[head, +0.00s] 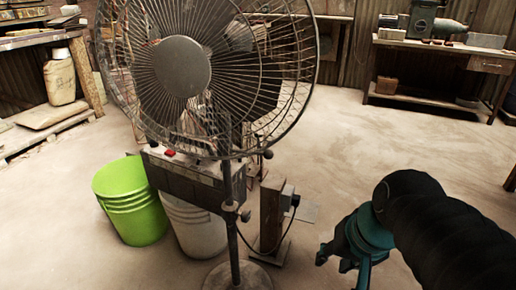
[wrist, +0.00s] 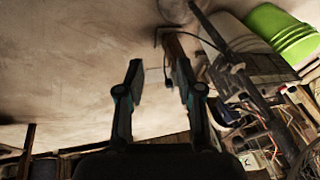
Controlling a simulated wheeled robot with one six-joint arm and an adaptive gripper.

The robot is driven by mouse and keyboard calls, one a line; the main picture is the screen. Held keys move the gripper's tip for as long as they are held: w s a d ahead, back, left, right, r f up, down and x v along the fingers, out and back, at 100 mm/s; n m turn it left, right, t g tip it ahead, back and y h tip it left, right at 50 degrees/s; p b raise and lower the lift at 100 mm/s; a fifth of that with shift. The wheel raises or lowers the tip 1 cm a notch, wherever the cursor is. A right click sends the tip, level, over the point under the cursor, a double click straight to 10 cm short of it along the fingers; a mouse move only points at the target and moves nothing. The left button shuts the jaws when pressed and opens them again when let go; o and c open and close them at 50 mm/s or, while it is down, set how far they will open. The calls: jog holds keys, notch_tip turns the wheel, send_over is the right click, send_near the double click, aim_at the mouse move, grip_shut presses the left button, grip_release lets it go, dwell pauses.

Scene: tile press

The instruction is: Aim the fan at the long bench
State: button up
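The pedestal fan (head: 182,66) stands upright close in front of me, left of centre in the head view. Its round wire cage faces toward me and somewhat left, with the motor behind it to the right. Its pole (head: 228,165) runs down to a round floor base (head: 238,276). A workbench (head: 440,48) with a machine on it stands at the back right; I cannot tell whether it is the long bench. My gripper (head: 350,250) is low, right of the fan pole and apart from it. In the wrist view my gripper (wrist: 161,75) is open with nothing between the fingers.
A green bucket (head: 132,200) and a white bucket (head: 194,228) stand left of the pole. A control box (head: 190,180) is behind it, and a wooden post (head: 271,215) with a cable is to its right. Shelving (head: 45,135) is at left. Open floor (head: 390,135) lies right.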

jog(key=w+a+m+g+y, duration=0.3)
jog(key=w+a+m+y, duration=0.2)
jog(key=m+t+y+b, duration=0.2)
jog(key=m+t+y, duration=0.1)
jog(key=m+y, duration=0.75)
send_near(263, 154)
jog(key=x, duration=1.1)
jog(key=shift+w+a+f+b, duration=0.15)
jog(key=shift+w+a+b, duration=0.1)
jog(key=shift+w+b, duration=0.05)
grip_shut()
